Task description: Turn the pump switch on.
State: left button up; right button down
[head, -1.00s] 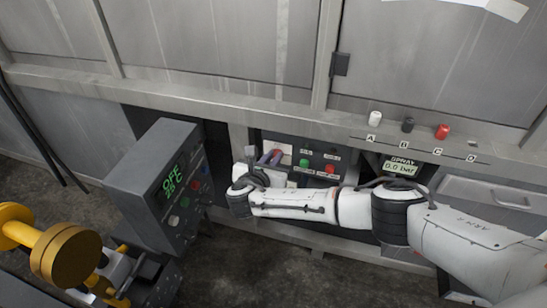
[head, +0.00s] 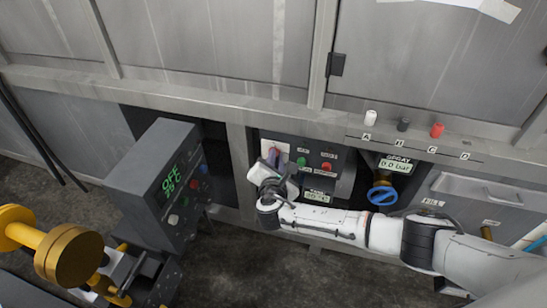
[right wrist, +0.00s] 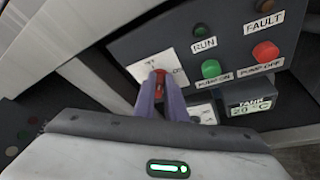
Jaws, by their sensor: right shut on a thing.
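The pump panel (right wrist: 229,47) is dark grey. Its red switch handle (right wrist: 160,76) sits on a white plate (right wrist: 141,70) at the panel's left. My right gripper (right wrist: 160,88) is shut on this handle, one purple finger on each side, and hides part of it. In the head view my right gripper (head: 273,156) reaches the panel's left part from below. The green PUMP ON button (right wrist: 211,69) and red PUMP OFF button (right wrist: 266,51) are right of the gripper. The RUN lamp (right wrist: 200,29) looks dark. My left gripper is not in view.
A grey control box (head: 165,185) reading OFF stands left of the panel. Yellow pipework (head: 65,253) is at lower left. A blue valve handle (head: 382,196) sits under the SPRAY display (head: 396,165). White, black and red knobs line the ledge. Bare floor lies below.

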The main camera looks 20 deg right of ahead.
pick_arm(q)
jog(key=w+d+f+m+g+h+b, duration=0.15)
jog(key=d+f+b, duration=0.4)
jog(key=b, duration=0.65)
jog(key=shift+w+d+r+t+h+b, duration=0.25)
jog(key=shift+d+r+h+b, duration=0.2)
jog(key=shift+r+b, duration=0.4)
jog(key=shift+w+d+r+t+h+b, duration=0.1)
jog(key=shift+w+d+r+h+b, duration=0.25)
jog(key=shift+b, duration=0.75)
pick_arm(e)
jog(key=shift+s+d+f+m+t+y, duration=0.2)
jog(key=shift+m+t, duration=0.55)
jog(key=shift+m, duration=0.75)
jog(key=shift+w+d+f+m+t+y, duration=0.25)
jog(key=shift+m+t, duration=0.45)
jog(key=shift+m, duration=0.8)
jog(key=shift+s+d+f+m+t+y, duration=0.1)
jog(key=shift+s+f+m+t+y, duration=0.15)
jog(key=shift+m+t, duration=0.9)
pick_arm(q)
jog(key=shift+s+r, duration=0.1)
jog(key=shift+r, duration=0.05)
pick_arm(e)
jog(key=shift+m+g, duration=0.35)
jog(key=shift+g, duration=0.05)
jog(key=c, duration=1.8)
grip_release()
jog(key=shift+w+a+f, duration=0.1)
jog(key=shift+f, duration=0.05)
